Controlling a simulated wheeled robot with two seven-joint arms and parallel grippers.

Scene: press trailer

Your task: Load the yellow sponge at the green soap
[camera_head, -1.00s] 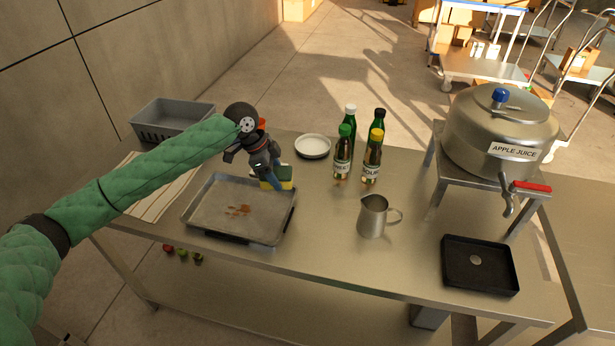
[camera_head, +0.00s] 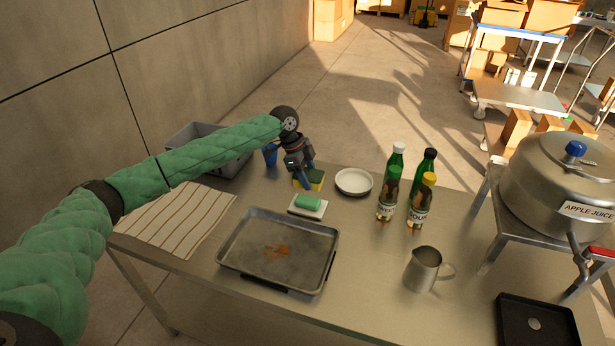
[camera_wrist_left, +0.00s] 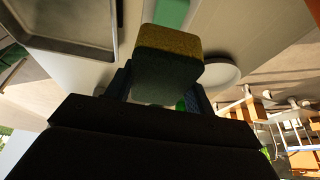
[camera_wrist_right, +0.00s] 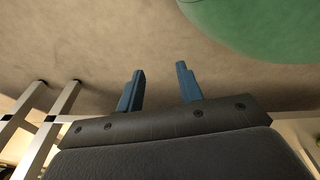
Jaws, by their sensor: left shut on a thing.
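The yellow sponge (camera_head: 316,180), with a dark green side, is between the fingers of my left gripper (camera_head: 304,182), which is shut on it. It also fills the middle of the left wrist view (camera_wrist_left: 168,60). The green soap (camera_head: 308,202) lies on a small white dish just in front of the sponge, behind the tray. In the left wrist view the soap (camera_wrist_left: 172,12) shows partly beyond the sponge. Whether the sponge touches the table is unclear. My right gripper (camera_wrist_right: 160,85) is open and empty in its wrist view, outside the head view.
A metal tray (camera_head: 232,252) with a brown stain lies in front. A striped cloth (camera_head: 172,220) is at left, a grey crate (camera_head: 228,166) behind it. A white plate (camera_head: 354,182), several bottles (camera_head: 388,195) and a metal jug (camera_head: 422,272) stand to the right.

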